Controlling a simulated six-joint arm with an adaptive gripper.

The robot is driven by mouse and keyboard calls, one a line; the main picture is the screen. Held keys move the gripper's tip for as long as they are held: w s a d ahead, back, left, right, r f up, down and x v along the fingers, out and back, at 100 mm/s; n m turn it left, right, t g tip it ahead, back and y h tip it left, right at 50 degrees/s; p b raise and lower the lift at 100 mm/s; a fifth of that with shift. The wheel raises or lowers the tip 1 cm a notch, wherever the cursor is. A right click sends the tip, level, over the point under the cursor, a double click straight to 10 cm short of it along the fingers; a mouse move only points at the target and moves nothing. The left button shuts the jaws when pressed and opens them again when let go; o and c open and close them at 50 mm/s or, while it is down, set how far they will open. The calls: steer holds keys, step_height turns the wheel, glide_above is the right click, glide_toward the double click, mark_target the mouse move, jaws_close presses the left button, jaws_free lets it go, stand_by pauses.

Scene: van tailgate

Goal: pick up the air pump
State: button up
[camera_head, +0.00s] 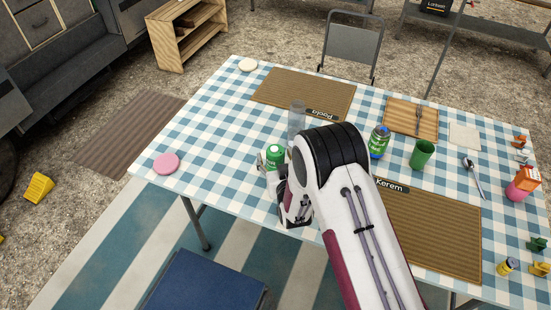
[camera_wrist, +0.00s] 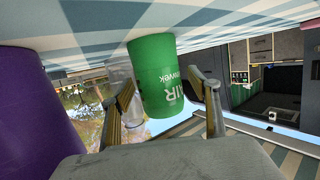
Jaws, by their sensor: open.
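The air pump (camera_head: 275,152) is a green can with a white top, on the checked table near its front edge. In the wrist view the green can (camera_wrist: 157,70) carries white lettering with "AIR" on it. My gripper (camera_head: 272,166) is low over the table at the can. Its fingers are open in the wrist view (camera_wrist: 160,84), one on each side of the can's near part. I cannot tell whether either finger touches it. My arm hides part of the table behind the gripper.
A clear glass (camera_head: 297,117) stands just behind the green can. Another can (camera_head: 379,141) and a green cup (camera_head: 421,154) stand right of my arm. Brown mats (camera_head: 300,88) and a wooden board (camera_head: 410,117) lie on the table. A pink disc (camera_head: 166,163) lies at left, with clear tabletop between.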

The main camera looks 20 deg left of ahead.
steer(key=c, duration=1.5)
steer(key=shift+r, duration=0.2)
steer(key=shift+r, duration=4.85)
